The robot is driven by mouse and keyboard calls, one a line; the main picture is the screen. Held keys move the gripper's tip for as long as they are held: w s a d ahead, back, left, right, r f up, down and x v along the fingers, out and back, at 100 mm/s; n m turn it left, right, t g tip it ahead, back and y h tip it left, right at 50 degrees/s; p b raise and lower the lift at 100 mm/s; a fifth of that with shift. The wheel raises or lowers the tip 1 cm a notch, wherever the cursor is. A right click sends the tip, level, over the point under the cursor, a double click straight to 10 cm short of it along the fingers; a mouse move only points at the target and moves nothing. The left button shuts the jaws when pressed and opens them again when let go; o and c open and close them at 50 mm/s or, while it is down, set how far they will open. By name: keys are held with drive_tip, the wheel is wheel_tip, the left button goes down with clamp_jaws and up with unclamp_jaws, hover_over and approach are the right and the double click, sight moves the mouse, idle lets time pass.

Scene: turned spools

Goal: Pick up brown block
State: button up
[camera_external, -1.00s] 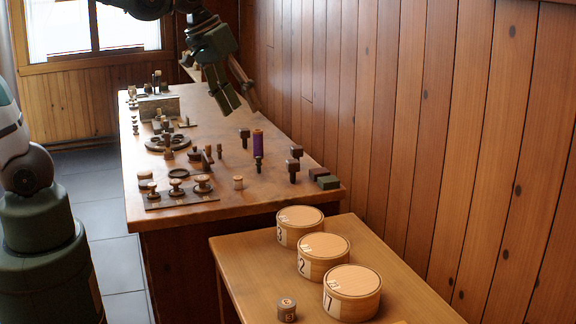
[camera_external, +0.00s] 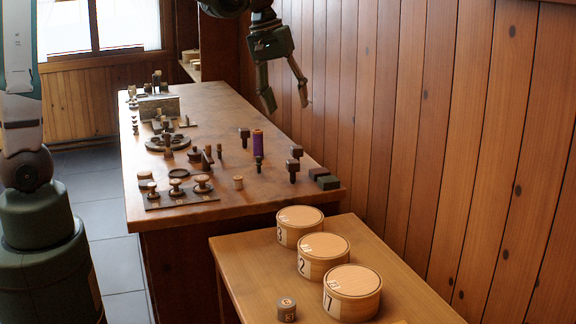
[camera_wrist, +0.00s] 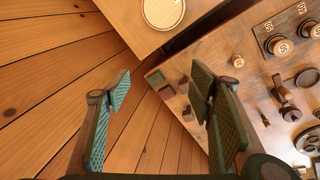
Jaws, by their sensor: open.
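A small dark brown block (camera_external: 317,173) lies near the right front corner of the long wooden table, beside a green block (camera_external: 328,182). In the wrist view the brown block (camera_wrist: 168,91) shows between my fingers, with the green block (camera_wrist: 155,77) just beyond it. My gripper (camera_external: 288,101) is open and empty, high above the right side of the table, pointing down. In the wrist view its two fingers (camera_wrist: 161,90) are spread wide and touch nothing.
Dark-headed pegs (camera_external: 294,165) and a purple spool (camera_external: 258,143) stand near the brown block. A board with knobs (camera_external: 183,198) lies at front left. Lidded round boxes (camera_external: 323,258) stand on a lower table. A wooden wall (camera_external: 430,130) runs along the right.

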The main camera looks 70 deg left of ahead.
drive_tip(key=w+a+f+n+g+h, duration=0.1)
drive_tip(key=w+a+f+n, duration=0.3)
drive_tip(key=w+a+f, duration=0.5)
drive_tip(key=n+g+h+p, duration=0.1)
drive_tip(key=n+g, duration=0.1)
drive_tip(key=n, duration=0.1)
approach(319, 170)
drive_tip(key=shift+s+d, duration=0.1)
drive_tip(key=shift+d, duration=0.3)
drive_tip(key=shift+a+f+n, duration=0.3)
drive_tip(key=shift+f, duration=0.25)
drive_tip(key=shift+x, duration=1.3)
drive_tip(key=shift+x, duration=2.55)
drive_tip(key=shift+d, duration=0.2)
